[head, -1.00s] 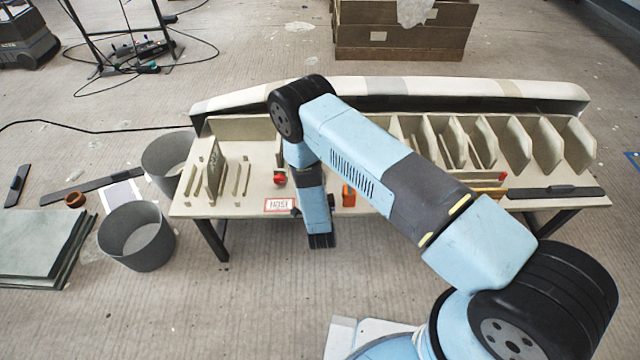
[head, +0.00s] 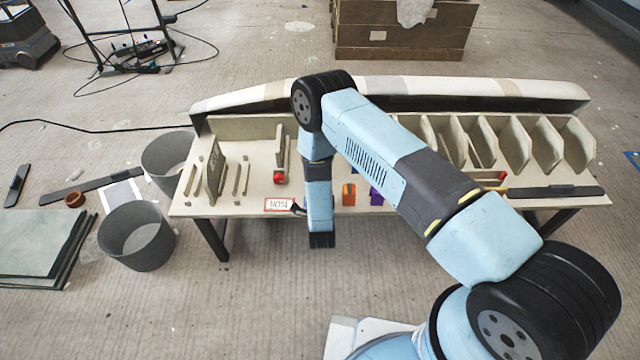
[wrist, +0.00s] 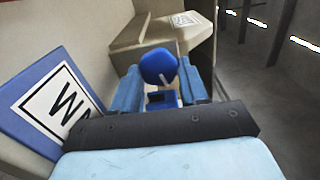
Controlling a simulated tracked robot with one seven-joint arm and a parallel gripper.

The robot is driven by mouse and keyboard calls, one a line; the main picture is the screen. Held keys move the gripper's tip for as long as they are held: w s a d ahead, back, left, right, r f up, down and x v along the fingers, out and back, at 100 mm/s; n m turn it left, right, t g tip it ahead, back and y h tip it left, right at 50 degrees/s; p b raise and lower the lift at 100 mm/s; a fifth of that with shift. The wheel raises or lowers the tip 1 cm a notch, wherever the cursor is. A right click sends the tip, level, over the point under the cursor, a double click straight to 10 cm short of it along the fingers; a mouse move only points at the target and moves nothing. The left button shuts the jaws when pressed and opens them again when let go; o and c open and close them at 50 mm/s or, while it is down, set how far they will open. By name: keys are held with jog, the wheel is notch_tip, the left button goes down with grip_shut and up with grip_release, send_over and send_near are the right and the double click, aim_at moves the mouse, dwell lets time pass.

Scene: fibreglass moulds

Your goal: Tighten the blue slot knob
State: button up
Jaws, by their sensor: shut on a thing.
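In the wrist view the blue knob (wrist: 159,66) is a round blue disc with a pale line on its face. My gripper (wrist: 160,76) has a blue finger on each side of the knob and is shut on it. A darker blue part (wrist: 160,98) shows just below the disc, between the fingers. In the head view my arm hides the blue knob, and the gripper itself cannot be made out there.
A blue panel with a white W card (wrist: 52,108) stands close on the left in the wrist view. Grey bins (head: 137,236) stand left of the bench.

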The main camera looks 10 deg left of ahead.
jog(key=o, duration=0.7)
jog(key=shift+d+f, duration=0.2)
jog(key=o, duration=0.4)
jog(key=shift+a+r, duration=0.1)
jog(key=shift+c, duration=0.2)
jog(key=shift+s, duration=0.1)
jog(key=v, duration=1.3)
jog(key=shift+s, duration=0.3)
